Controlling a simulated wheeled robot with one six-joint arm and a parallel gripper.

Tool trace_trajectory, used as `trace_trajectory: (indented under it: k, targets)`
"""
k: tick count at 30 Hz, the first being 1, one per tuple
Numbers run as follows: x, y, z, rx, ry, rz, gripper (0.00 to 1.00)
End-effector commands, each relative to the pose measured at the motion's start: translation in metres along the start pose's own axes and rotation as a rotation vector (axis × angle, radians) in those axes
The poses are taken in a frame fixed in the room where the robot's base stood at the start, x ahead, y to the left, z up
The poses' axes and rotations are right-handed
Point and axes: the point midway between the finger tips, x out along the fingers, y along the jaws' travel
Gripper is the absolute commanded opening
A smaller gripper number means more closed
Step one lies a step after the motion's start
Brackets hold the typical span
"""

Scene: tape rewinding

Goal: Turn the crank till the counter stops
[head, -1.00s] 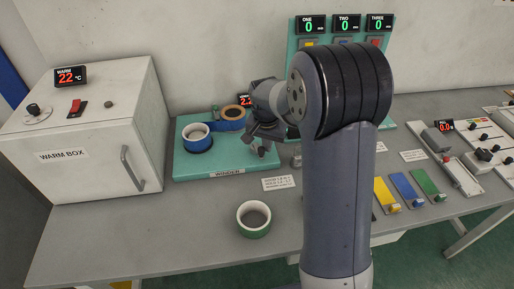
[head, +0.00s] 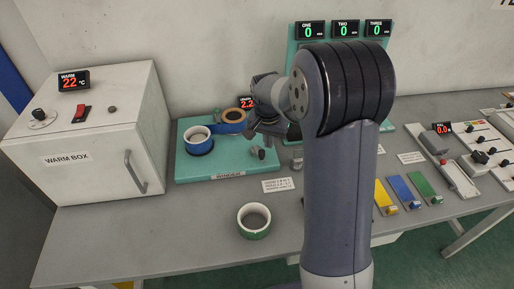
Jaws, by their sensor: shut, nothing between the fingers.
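The teal winder (head: 192,172) stands on the bench right of the warm box. A blue tape roll with a white core (head: 198,142) sits on its left, and blue tape runs to a roll with a brown core (head: 236,115) behind. The counter (head: 247,102) at the back is partly hidden by my arm; its red digits seem to read 2.2. A small grey crank knob (head: 258,153) shows at the winder's right side. My gripper (head: 252,133) is shut and empty just above and behind the knob, apparently apart from it. The rest of the crank is hidden.
The warm box (head: 80,140) stands at the left. A green tape roll (head: 254,220) lies in front on the bench. A panel with three counters (head: 343,31) stands behind my arm. Colored plates (head: 405,190) and sliders lie to the right.

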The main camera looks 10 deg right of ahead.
Motion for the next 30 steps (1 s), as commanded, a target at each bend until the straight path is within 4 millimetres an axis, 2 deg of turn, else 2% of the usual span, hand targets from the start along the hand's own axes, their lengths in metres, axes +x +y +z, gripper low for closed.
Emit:
trace_trajectory:
  k: [3, 24, 30]
  targets:
    - [-0.013, 0.0, -0.002, 0.0, 0.001, -0.001, 0.0]
    - [-0.068, 0.0, -0.01, 0.0, 0.0, 0.0, 0.0]
    - [-0.072, 0.0, -0.011, 0.0, 0.0, 0.0, 0.0]
